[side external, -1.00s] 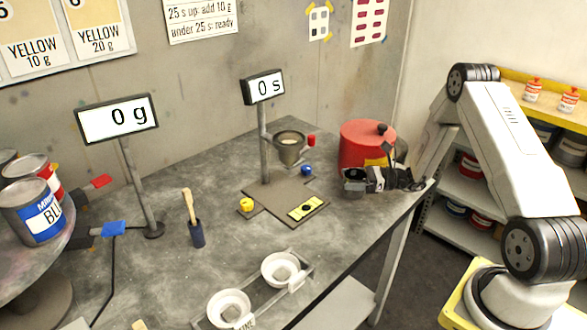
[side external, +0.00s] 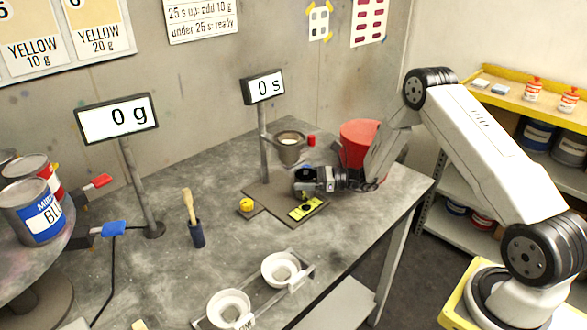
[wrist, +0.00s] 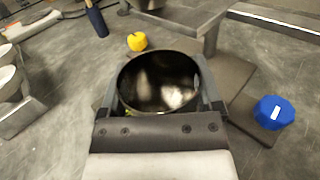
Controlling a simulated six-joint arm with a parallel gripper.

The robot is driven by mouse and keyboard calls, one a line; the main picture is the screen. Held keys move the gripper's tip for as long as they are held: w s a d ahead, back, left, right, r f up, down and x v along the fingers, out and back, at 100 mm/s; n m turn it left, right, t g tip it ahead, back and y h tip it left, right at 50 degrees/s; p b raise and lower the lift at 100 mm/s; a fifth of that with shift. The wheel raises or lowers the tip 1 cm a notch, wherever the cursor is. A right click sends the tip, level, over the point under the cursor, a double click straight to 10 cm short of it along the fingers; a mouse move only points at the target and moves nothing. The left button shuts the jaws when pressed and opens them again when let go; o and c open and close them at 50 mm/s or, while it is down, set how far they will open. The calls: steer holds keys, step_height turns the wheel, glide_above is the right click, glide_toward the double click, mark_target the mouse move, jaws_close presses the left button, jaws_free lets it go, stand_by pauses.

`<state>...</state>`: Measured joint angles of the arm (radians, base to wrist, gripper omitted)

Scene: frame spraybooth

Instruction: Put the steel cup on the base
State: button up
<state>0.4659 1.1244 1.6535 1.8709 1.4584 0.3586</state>
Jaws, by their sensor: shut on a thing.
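The steel cup (wrist: 158,82) is upright in my gripper in the wrist view, its open mouth facing the camera and its inside dark and shiny. My gripper (side external: 307,180) is shut on it, with a finger on each side. In the side view the cup is mostly hidden by the fingers. The base (side external: 262,204) is a dark flat plate at the foot of the timer post. It also shows in the wrist view (wrist: 232,72). The cup is over or beside the base's right part; its height above it is hard to tell.
A grey flow cup (side external: 290,152) hangs on the timer post (side external: 264,145). A yellow knob (side external: 246,205), a level vial (side external: 308,208) and a blue knob (wrist: 273,112) surround the base. A red pot (side external: 358,140) stands behind my gripper. White cups (side external: 280,268) stand in front.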

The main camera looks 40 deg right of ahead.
steer(key=shift+a, duration=0.1)
steer(key=x, duration=0.4)
steer(key=shift+w+a, duration=0.1)
steer(key=shift+f, duration=0.75)
steer(key=shift+f, duration=0.1)
steer(key=o, duration=1)
steer(key=shift+o, duration=0.2)
steer(key=v, duration=1.2)
